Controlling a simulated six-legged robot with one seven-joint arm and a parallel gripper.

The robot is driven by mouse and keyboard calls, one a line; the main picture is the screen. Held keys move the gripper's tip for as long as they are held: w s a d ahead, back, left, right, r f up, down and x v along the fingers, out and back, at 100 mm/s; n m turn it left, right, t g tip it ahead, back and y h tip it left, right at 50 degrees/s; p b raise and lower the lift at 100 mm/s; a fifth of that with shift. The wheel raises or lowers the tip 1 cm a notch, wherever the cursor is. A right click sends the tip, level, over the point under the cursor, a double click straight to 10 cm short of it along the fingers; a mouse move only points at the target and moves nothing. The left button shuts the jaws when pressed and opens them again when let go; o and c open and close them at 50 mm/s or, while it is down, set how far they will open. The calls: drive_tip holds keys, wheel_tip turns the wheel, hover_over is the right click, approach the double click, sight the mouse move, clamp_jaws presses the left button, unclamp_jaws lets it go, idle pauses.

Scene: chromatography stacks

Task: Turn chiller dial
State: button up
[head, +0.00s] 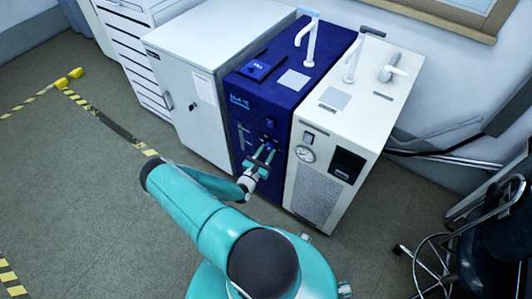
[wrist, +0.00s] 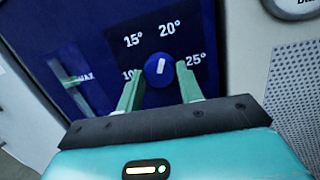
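The blue chiller (head: 262,105) stands between a grey cabinet and a white unit. Its dial (wrist: 157,70) is a round blue knob with a short white mark, ringed by the labels 10°, 15°, 20° and 25° in the wrist view. My gripper (head: 264,153) is at the chiller's front. In the wrist view its two green fingers are apart, one on each side of the dial, with visible gaps. I cannot tell how far the fingertips are from the panel.
The white unit (head: 326,168) with a gauge adjoins the chiller on the right. The grey cabinet (head: 200,95) is on the left. A gauge-like marking with "MAX" (wrist: 72,78) lies left of the dial. A chair (head: 480,240) stands at right. The floor at left is open.

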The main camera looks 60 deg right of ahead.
drive_tip(key=o, duration=0.4)
drive_tip(key=shift+a, duration=0.1)
drive_tip(key=w+a+f, duration=0.1)
drive_tip(key=a+f, duration=0.1)
drive_tip(key=a, duration=1.1)
drive_tip(key=shift+a, duration=0.25)
drive_tip(key=shift+f, duration=0.1)
drive_tip(key=w+a+r+m+g+y, duration=0.2)
drive_tip(key=w+a+r+m+y, duration=0.25)
drive_tip(key=r, duration=0.45)
drive_tip(key=w+a+r+m+g+y, duration=0.1)
drive_tip(key=w+a+r+m+y, duration=0.2)
drive_tip(key=a+r+m, duration=0.45)
drive_tip(key=w+a+r+m+g+y, duration=0.2)
drive_tip(key=w+a+r+y, duration=0.15)
drive_tip(key=r, duration=0.75)
drive_tip(key=s+a+r+m+t+y, duration=0.1)
drive_tip(key=s+a+r+t+y, duration=0.1)
drive_tip(key=a+r, duration=0.4)
drive_tip(key=s+a+r+t+y, duration=0.3)
drive_tip(key=a+r+t, duration=0.3)
drive_tip(key=r, duration=0.5)
drive_tip(key=s+a+r+m+t+y, duration=0.1)
drive_tip(key=s+a+r+t+y, duration=0.2)
drive_tip(key=a+r, duration=0.4)
wheel_tip(320, 180, up, 2)
drive_tip(key=shift+a+m+t+y, duration=0.3)
drive_tip(key=shift+a+t+y, duration=0.1)
drive_tip(key=shift+t, duration=0.1)
